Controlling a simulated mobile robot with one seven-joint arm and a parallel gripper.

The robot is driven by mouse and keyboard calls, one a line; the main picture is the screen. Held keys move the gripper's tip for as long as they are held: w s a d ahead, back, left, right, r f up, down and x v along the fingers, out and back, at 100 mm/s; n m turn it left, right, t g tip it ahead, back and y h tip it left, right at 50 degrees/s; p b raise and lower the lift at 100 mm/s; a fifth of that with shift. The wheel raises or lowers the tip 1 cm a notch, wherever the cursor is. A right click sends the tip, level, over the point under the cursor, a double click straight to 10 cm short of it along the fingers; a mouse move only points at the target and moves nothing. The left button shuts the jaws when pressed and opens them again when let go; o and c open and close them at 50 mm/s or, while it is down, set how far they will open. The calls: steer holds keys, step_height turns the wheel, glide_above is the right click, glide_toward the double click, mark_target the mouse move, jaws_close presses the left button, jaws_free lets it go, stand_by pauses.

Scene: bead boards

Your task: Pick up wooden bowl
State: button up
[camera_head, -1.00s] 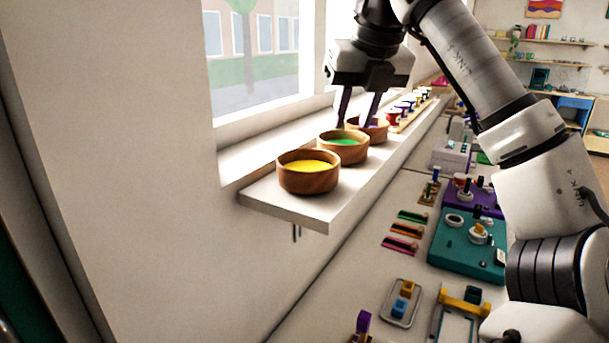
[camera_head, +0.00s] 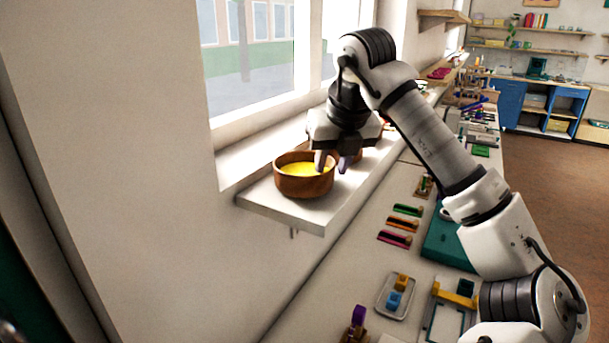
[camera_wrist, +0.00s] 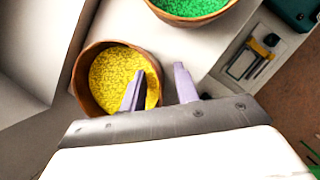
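A wooden bowl (camera_head: 302,187) of yellow beads stands upright at the near end of the white windowsill shelf. It also shows in the wrist view (camera_wrist: 84,90). My gripper (camera_head: 332,163) is above its right side, pointing down, open and empty. In the wrist view my gripper (camera_wrist: 160,86) has one finger over the yellow beads and the other outside the rim, so the bowl wall lies between them. I cannot tell whether either finger touches it. A second wooden bowl (camera_wrist: 187,20) holds green beads beside it; in the head view my gripper mostly hides it.
The shelf's front edge (camera_head: 285,220) is just beside the yellow bowl. The window wall is close on the left. Below right, a worktop holds a small tray (camera_head: 394,297), coloured strips (camera_head: 400,224) and a teal board (camera_head: 445,245).

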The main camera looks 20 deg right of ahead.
jaws_close()
stand_by(0.3)
